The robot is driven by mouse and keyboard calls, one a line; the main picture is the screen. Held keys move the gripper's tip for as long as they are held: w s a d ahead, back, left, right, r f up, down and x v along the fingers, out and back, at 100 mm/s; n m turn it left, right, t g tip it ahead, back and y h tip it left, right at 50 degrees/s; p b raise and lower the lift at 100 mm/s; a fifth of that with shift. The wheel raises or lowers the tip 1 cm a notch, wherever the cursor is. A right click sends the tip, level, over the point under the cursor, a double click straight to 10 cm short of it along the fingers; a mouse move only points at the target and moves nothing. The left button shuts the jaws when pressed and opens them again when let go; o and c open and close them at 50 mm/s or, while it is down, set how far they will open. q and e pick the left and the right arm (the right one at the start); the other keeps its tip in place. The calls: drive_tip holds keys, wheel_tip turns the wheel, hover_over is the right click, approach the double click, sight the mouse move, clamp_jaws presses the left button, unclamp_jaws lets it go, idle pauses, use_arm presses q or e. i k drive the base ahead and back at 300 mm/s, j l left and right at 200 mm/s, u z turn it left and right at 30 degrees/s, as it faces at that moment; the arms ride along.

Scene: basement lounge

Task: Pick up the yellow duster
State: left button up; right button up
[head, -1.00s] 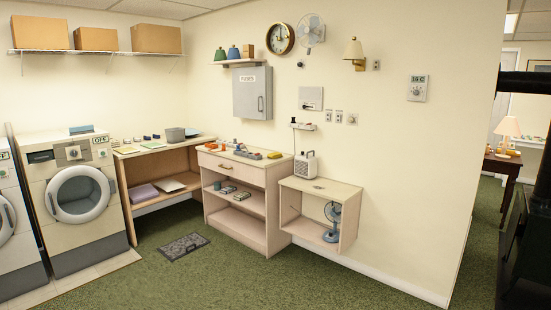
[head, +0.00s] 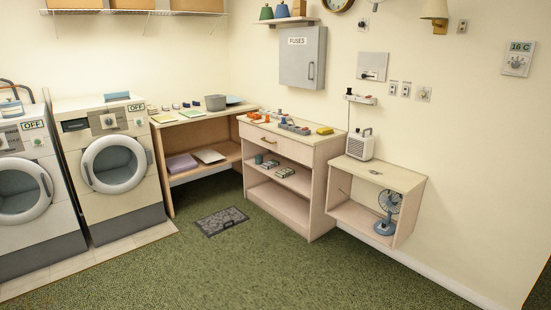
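A small bright yellow object (head: 325,130) lies on the right part of the top of the drawer cabinet (head: 290,140), near its right edge. A flat pale yellow piece (head: 163,118) lies at the left end of the corner desk (head: 205,119). Both are too small here to tell which is the duster. Neither of my grippers is in view.
Washing machines (head: 113,160) stand at the left. A low wall shelf (head: 395,177) holds a white box-like device (head: 360,145) on top and a blue fan (head: 387,210) inside. A dark mat (head: 221,221) lies on the green carpet (head: 250,270), which is otherwise clear in front.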

sight(325, 131)
drive_tip(key=i, duration=2.95)
